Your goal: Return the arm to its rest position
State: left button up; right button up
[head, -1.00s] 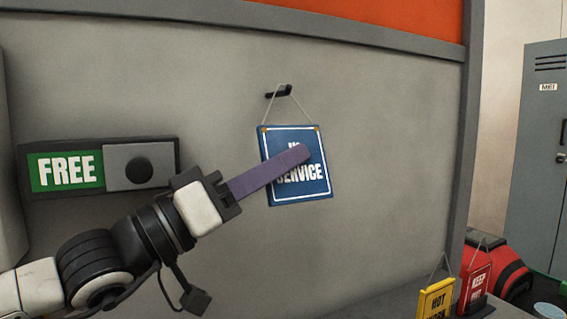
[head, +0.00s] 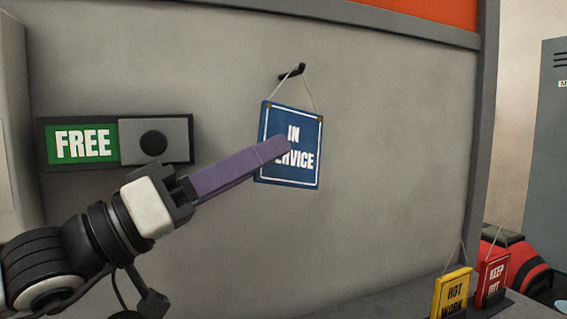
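My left gripper (head: 238,168) comes in from the lower left with its long purple fingers pointing up and right. The fingers overlap into one bar from this angle, so any gap between them is hidden. Their tips cover part of the lettering on a blue "IN SERVICE" sign (head: 304,174). The sign hangs by its cord from a dark hook (head: 292,72) on the grey wall panel, slightly tilted in the picture. I cannot tell whether the fingertips touch it. My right gripper is not in view.
A slider plate with a green "FREE" label (head: 83,144) is on the wall above my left wrist. A yellow "HOT WORK" sign (head: 453,290) and a red "KEEP OUT" sign (head: 493,275) stand on a ledge at lower right. A grey locker (head: 553,150) is at far right.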

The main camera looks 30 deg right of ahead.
pick_arm(q)
jog(key=shift+v, duration=1)
